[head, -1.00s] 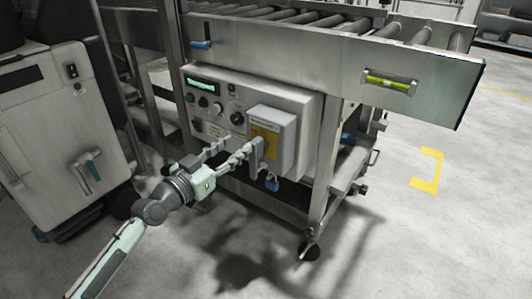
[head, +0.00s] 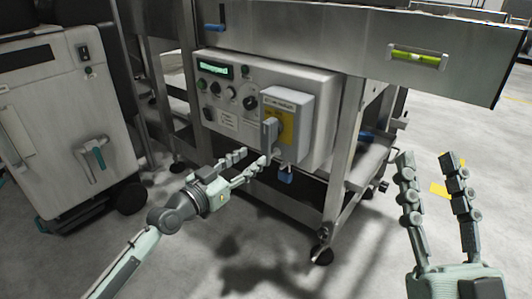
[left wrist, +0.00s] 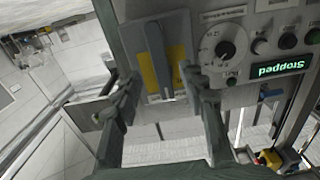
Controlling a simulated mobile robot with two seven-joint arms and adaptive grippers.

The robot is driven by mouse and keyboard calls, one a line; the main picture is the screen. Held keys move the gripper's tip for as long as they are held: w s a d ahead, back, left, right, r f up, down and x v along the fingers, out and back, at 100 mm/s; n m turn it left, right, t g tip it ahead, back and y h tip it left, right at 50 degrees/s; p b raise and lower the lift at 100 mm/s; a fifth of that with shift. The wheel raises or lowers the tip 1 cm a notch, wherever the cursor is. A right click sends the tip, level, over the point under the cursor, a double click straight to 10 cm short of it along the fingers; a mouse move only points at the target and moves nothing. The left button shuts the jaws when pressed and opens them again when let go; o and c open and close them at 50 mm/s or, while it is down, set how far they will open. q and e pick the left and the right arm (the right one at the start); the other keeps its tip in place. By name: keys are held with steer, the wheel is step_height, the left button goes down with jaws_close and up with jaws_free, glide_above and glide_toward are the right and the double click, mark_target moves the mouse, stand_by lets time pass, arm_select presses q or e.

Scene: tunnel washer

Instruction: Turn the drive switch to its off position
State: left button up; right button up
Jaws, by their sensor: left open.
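The drive switch is a grey lever handle (head: 270,133) on a yellow plate (head: 287,125), on a raised grey box at the front of the control panel. The handle stands upright in the head view; its position marks are too small to read. In the left wrist view the handle (left wrist: 159,60) lies between yellow strips, ahead of the open fingers. My left gripper (head: 254,158) is open and empty, just below and in front of the handle, seemingly apart from it. It also shows in the left wrist view (left wrist: 160,82). My right gripper (head: 427,160) is open and empty at the right.
A blue padlock (head: 286,177) hangs below the switch box. The panel (head: 235,130) has knobs, buttons and a green display (head: 215,70) reading "Stopped". A steel leg (head: 345,160) stands right of the panel. A grey cabinet (head: 65,120) stands at the left. Floor in front is clear.

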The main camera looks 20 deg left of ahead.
mark_target(265, 149)
arm_select(q)
steer(key=x, duration=0.7)
steer(key=shift+w, duration=0.15)
steer(key=shift+c, duration=0.2)
jaws_close()
